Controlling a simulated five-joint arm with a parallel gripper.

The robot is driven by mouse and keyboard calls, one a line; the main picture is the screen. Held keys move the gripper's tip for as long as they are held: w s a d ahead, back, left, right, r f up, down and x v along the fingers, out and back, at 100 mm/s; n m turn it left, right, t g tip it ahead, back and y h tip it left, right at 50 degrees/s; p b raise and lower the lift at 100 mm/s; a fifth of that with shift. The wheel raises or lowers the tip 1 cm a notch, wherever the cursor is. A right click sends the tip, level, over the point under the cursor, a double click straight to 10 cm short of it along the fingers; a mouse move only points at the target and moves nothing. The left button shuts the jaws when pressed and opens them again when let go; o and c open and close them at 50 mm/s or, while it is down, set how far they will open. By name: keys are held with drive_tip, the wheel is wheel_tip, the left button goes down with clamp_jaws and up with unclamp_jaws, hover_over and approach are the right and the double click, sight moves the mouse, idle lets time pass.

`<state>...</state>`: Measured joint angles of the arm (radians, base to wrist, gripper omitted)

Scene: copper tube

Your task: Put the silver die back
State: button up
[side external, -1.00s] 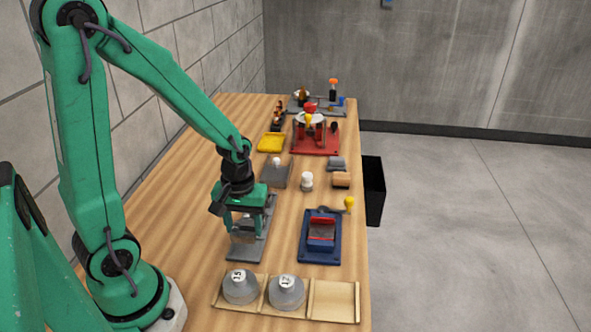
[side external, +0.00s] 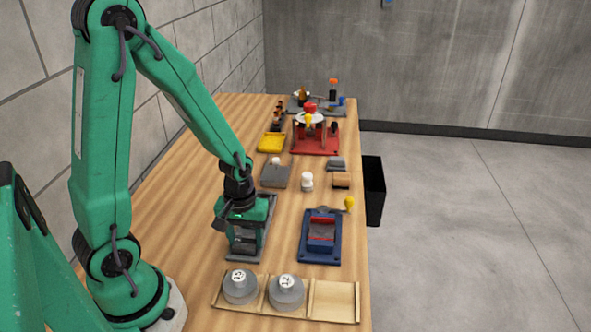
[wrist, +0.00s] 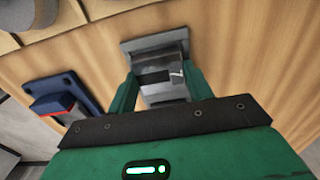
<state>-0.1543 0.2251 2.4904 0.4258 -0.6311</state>
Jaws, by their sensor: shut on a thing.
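My gripper (side external: 247,250) is low over a grey metal base plate (side external: 262,236) on the table. In the wrist view its two green fingers are shut on the silver die (wrist: 157,76), a silver-grey block with a small white mark. The die is over the plate, which shows in the wrist view as a stepped grey fixture (wrist: 150,42). The fingers hide the die's sides, and I cannot tell whether it touches the plate.
A blue fixture (side external: 320,240) stands to the right. Table on the left is clear. Several tools stand farther back.

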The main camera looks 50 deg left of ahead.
drive_tip(key=shift+f, duration=0.1)
drive_tip(key=o, duration=1.3)
wheel_tip(320, 180, up, 12)
drive_tip(key=shift+r, duration=0.2)
idle(0.5)
wheel_tip(320, 180, up, 10)
drive_tip(key=m+t, duration=0.5)
drive_tip(key=m, duration=0.3)
hover_over(246, 242)
drive_tip(key=s+d, duration=0.4)
drive_tip(key=shift+s+a+r+m+t, duration=0.15)
drive_tip(key=shift+r+m+t, duration=0.15)
drive_tip(key=shift+r+m, duration=0.25)
